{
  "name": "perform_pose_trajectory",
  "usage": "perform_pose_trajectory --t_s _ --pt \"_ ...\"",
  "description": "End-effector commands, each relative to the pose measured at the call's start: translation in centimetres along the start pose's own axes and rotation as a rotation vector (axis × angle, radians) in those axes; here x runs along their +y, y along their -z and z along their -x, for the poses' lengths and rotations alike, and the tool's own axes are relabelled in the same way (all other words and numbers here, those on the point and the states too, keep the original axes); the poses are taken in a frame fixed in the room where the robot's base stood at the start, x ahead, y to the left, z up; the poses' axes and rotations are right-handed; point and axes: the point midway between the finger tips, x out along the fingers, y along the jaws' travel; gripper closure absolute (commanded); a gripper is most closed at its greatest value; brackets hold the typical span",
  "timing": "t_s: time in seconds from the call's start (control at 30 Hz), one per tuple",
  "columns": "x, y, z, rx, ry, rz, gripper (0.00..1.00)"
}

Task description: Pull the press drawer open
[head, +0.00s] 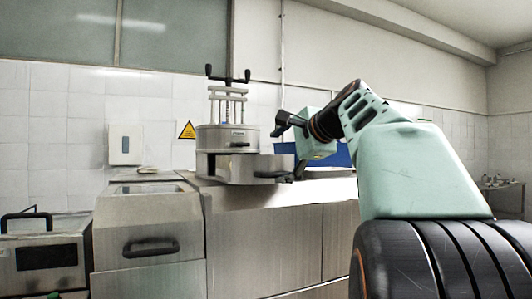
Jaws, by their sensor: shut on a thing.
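The press (227,138) is a round metal machine on the counter, with thin rods and a black T-handle on top. Its lower drawer (240,171) has a curved metal front that stands out to the right of the upper body. A dark gap shows at its left side, so it looks partly out. The drawer has a dark handle (268,175) at its front right. My gripper (287,177) is dark and small at this handle, below my mint-green wrist. It appears shut on the handle; the fingertips are hard to make out.
The metal counter (265,220) runs along the tiled wall. A blue container (338,156) stands behind my wrist. A metal unit with a black handle (149,225) is at left, beside a boxy appliance (45,255). My arm hides much of the right side.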

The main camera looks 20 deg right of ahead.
Motion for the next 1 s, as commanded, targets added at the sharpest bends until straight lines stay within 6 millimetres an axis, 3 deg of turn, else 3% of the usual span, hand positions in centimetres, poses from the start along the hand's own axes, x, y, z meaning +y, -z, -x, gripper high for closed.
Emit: perform_pose_trajectory --t_s 0.03,0.13,0.17,0.2,0.23,1.0 --pt "-2.4 -0.1 2.0 0.015 0.053 0.009 0.43" --pt "-2.3 -0.1 2.7 0.015 0.053 0.009 0.45" --pt "-2.2 -0.1 2.9 0.015 0.052 0.009 0.50" --pt "-2.2 -0.2 3.2 0.015 0.052 0.010 0.66" --pt "-2.1 -0.2 3.3 0.014 0.049 0.010 0.74" --pt "-0.9 -0.4 8.2 0.008 0.036 0.009 0.74"
